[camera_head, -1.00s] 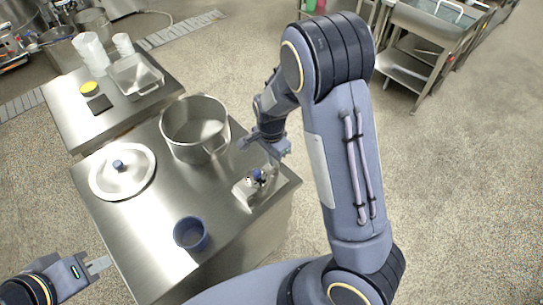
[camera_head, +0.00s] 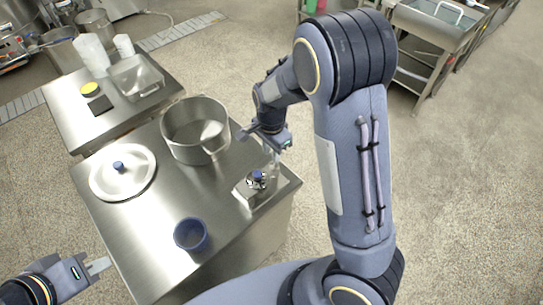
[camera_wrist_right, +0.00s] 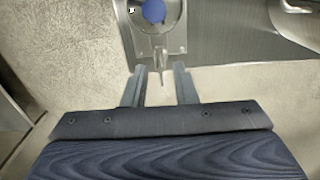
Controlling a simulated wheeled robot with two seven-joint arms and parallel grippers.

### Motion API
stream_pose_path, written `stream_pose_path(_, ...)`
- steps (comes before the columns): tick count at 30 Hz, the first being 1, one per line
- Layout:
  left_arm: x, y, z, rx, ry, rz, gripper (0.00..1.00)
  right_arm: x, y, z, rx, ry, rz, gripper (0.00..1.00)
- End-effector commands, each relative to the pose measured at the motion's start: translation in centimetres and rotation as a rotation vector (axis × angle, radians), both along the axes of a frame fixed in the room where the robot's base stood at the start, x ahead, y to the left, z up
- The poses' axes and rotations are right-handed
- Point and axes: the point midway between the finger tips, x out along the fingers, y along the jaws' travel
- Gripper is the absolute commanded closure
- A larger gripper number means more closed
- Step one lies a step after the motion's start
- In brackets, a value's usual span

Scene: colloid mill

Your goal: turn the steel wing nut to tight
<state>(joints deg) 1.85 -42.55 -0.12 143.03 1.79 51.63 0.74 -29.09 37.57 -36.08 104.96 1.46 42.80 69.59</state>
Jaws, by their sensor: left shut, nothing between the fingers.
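A small steel fitting (camera_head: 252,190) with a blue knob (camera_head: 257,177) stands at the right edge of the steel table. The knob also shows at the top of the right wrist view (camera_wrist_right: 154,11). A narrow steel tab (camera_wrist_right: 158,60) stands at the near edge of the fitting; it may be the wing nut, but I cannot tell. My right gripper (camera_wrist_right: 160,72) is open, with its two fingers apart on either side of the tab; contact is not clear. My left gripper (camera_head: 99,266) is shut and empty at the lower left, away from the fitting.
On the steel table (camera_head: 150,225) are a large pot (camera_head: 193,146), a round lid (camera_head: 110,180) and a blue cup (camera_head: 190,235). A second table (camera_head: 65,125) at the back left holds clear containers (camera_head: 135,76). Floor is open on the right.

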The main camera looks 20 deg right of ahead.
Motion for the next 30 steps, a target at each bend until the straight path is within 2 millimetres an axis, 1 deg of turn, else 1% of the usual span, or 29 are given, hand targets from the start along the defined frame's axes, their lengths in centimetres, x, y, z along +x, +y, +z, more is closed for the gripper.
stream_pose_path(1,0.0,0.0,0.1,0.0,0.0,0.0,1.0,0.1,0.1,1.1,0.002,-0.006,0.001,0.75)
stream_pose_path(3,0.0,0.0,0.1,0.0,0.0,0.0,1.0,0.1,0.0,2.2,0.002,-0.005,-0.001,0.75)
stream_pose_path(6,0.0,0.0,0.1,0.0,0.0,0.0,1.0,0.0,0.0,3.3,0.001,-0.002,0.0,0.75)
stream_pose_path(9,0.0,0.0,0.1,0.0,0.0,0.0,1.0,0.0,0.0,4.0,0.001,-0.002,-0.001,0.75)
stream_pose_path(26,0.0,0.0,0.1,0.0,0.0,0.0,1.0,-0.1,0.0,4.2,0.003,-0.001,0.001,0.75)
stream_pose_path(28,0.0,0.0,0.1,0.0,0.0,0.0,1.0,-0.5,-0.1,4.5,0.023,-0.003,0.011,0.75)
stream_pose_path(30,0.0,0.0,0.1,0.0,0.0,0.0,1.0,-1.3,-0.2,5.3,0.066,-0.015,0.044,0.75)
